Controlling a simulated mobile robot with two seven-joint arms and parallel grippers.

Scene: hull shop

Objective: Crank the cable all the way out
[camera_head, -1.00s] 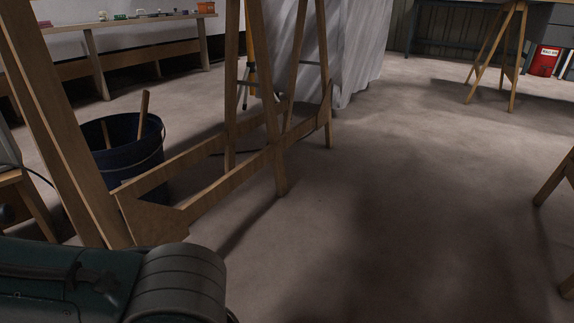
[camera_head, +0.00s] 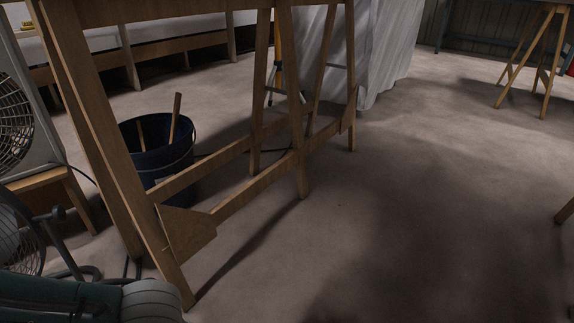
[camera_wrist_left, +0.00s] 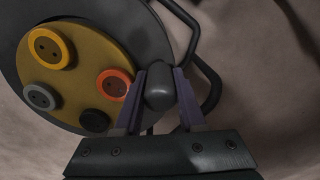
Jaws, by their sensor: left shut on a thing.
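In the left wrist view a cable reel (camera_wrist_left: 100,25) fills the upper left. It has a dark round rim and an ochre face (camera_wrist_left: 75,85) carrying a yellow socket (camera_wrist_left: 50,47), an orange socket (camera_wrist_left: 114,84) and a dark socket (camera_wrist_left: 94,121). My left gripper (camera_wrist_left: 160,95) is shut on the dark rounded crank knob (camera_wrist_left: 159,75), with one finger on each side. The cable itself is not clearly seen there. In the head view my left arm enters at the lower left; its gripper is out of frame. My right gripper is not seen.
A wooden trestle (camera_head: 108,175) stands close ahead, with a dark blue bucket (camera_head: 160,160) behind its legs. A fan unit (camera_head: 20,110) stands at the left. Dark bent tubes (camera_head: 58,255) show near my arm. The concrete floor (camera_head: 400,200) at the right is open.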

